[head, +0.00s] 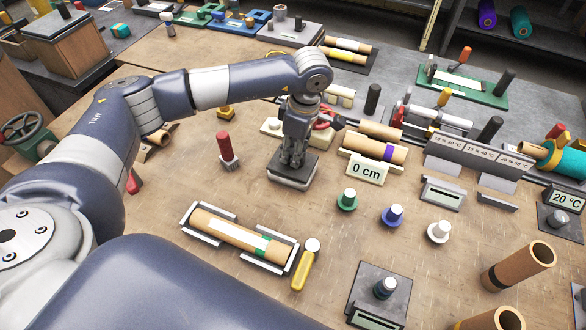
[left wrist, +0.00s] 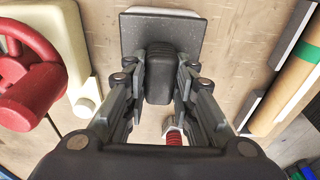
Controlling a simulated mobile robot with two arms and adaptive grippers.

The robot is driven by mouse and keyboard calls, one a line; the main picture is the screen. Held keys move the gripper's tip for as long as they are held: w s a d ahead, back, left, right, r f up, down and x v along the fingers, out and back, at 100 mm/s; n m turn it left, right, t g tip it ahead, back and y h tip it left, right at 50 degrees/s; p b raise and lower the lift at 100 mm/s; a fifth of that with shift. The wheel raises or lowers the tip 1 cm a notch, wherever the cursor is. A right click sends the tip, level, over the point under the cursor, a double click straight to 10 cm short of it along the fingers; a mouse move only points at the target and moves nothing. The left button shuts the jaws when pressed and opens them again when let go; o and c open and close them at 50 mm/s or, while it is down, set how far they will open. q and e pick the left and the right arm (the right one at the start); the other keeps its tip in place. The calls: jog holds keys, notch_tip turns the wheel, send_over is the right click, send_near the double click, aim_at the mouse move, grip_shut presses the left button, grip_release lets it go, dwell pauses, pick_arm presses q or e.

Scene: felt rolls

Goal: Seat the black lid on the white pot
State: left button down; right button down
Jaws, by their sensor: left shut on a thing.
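My left gripper (head: 292,163) points down and is shut on the black block-shaped handle of a dark square plate, which I take to be the black lid (head: 290,180). In the left wrist view the fingers (left wrist: 158,95) close on the sides of the handle, and the lid (left wrist: 133,38) lies flat beyond them. A pale edge shows along one side of the lid. The white pot is not clearly seen; it may be hidden under the lid. I cannot tell whether the lid touches anything below. My right gripper is not in view.
A red-handled tool (head: 226,148) stands left of the lid. A cardboard roll in a cradle (head: 232,235) lies in front. A "0 cm" sign (head: 366,169) and small knobbed weights, green (head: 347,201) and blue (head: 392,217), are to the right. Bare bench shows between them.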

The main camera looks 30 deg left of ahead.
pick_arm(q)
jog(key=shift+f+b, duration=0.6)
jog(key=shift+f, duration=0.05)
dwell(0.4)
jog(key=c, duration=1.2)
grip_release()
jog(key=shift+c, duration=0.2)
jog(key=shift+r, duration=0.1)
notch_tip(320, 180, up, 12)
jog(key=d, duration=0.1)
jog(key=shift+d, duration=0.3)
jog(key=shift+w+f, duration=0.1)
jog(key=shift+f, duration=0.1)
